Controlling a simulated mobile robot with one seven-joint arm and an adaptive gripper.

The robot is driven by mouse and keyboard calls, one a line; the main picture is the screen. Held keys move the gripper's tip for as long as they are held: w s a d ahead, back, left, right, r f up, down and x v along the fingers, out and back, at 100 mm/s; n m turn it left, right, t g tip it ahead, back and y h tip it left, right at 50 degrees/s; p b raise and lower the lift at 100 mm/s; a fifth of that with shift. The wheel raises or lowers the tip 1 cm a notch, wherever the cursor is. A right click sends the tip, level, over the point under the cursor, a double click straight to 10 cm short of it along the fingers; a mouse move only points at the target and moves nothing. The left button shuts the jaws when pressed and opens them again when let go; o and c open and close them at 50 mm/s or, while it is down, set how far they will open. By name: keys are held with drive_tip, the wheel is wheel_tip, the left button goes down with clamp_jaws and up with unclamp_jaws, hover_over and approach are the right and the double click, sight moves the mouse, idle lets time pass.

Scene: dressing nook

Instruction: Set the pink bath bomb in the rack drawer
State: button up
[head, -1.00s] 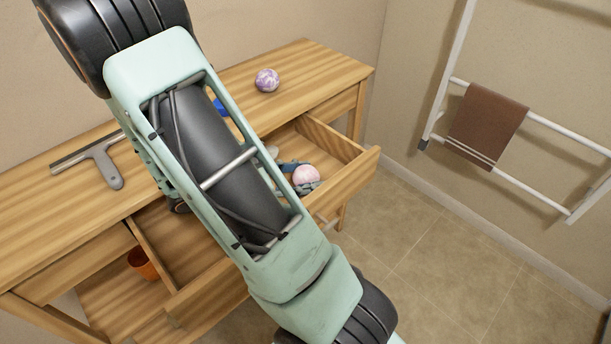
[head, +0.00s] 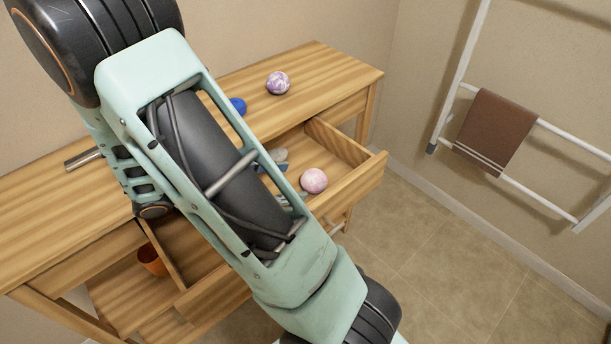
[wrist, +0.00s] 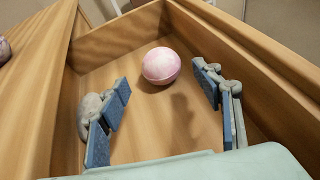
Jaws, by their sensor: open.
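The pink bath bomb (head: 314,180) is a pale pink, marbled ball inside the pulled-out wooden drawer (head: 362,186). In the wrist view the bath bomb (wrist: 161,66) appears to lie on the drawer floor, near the far inner corner. My gripper (wrist: 164,90) is open inside the drawer, with blue-padded fingers to the left and right. The bath bomb sits just beyond the fingertips, with a gap on each side. In the head view my arm hides much of the gripper and the drawer's left part.
A squeegee (head: 82,158) is mostly hidden by my arm. An orange pot (head: 152,260) is below. A brown towel (head: 495,130) hangs on a white rack at right.

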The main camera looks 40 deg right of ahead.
drive_tip(key=shift+v, duration=2.25)
